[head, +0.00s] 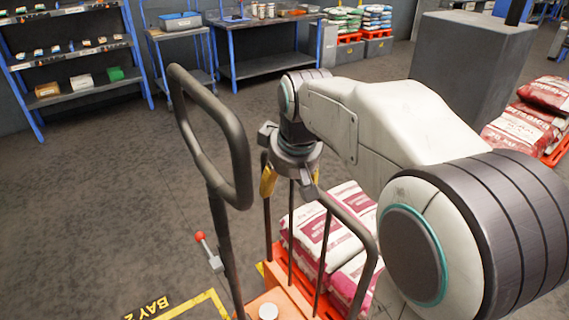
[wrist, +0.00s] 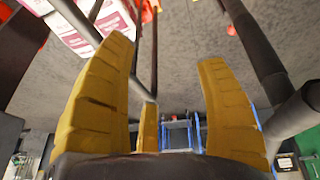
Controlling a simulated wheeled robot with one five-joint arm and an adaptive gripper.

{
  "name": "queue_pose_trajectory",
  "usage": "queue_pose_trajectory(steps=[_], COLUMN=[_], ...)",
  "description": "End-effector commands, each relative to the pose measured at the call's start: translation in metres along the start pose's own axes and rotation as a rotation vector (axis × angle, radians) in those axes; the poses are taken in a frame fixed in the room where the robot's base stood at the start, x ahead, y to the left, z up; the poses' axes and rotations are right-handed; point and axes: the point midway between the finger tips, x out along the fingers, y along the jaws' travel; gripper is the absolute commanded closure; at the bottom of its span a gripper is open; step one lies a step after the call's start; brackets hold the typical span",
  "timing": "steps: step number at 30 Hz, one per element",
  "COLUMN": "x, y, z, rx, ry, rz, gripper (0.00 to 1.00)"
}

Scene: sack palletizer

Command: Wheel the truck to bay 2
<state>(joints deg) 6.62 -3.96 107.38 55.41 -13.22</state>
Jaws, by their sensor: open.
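The truck (head: 283,302) stands at the bottom centre of the head view, with an orange body and a dark upright frame. Its grey loop handle (head: 243,160) rises at the left on a long bar, with a red-knobbed lever (head: 201,237) beside it. White and maroon sacks (head: 318,228) lie behind the frame on an orange base. My gripper (head: 289,190) points down above the frame, right of the loop. Its yellow fingers are apart in the wrist view (wrist: 165,85). A thin dark bar shows between them there; contact cannot be told. The BAY 2 marking (head: 150,307) is on the floor at lower left.
A yellow floor line (head: 215,298) runs beside the truck. Shelves (head: 75,92), a workbench (head: 270,66) and stacked sacks (head: 375,20) line the back. A grey block (head: 470,75) and red sacks (head: 525,128) stand at right. Floor at left is clear.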

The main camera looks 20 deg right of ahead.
Motion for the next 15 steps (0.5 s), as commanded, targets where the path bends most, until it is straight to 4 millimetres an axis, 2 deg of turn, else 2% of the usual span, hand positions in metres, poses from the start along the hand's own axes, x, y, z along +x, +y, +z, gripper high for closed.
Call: queue_pose_trajectory(steps=[1, 9, 15], x=[0.013, 0.070, 0.102], y=[0.008, 0.056, 0.083], z=[-0.013, -0.085, -0.115], rx=[-0.006, -0.072, -0.107], ry=[0.002, 0.026, 0.040], rz=[0.005, 0.037, 0.056], gripper=[0.34, 0.34, 0.34])
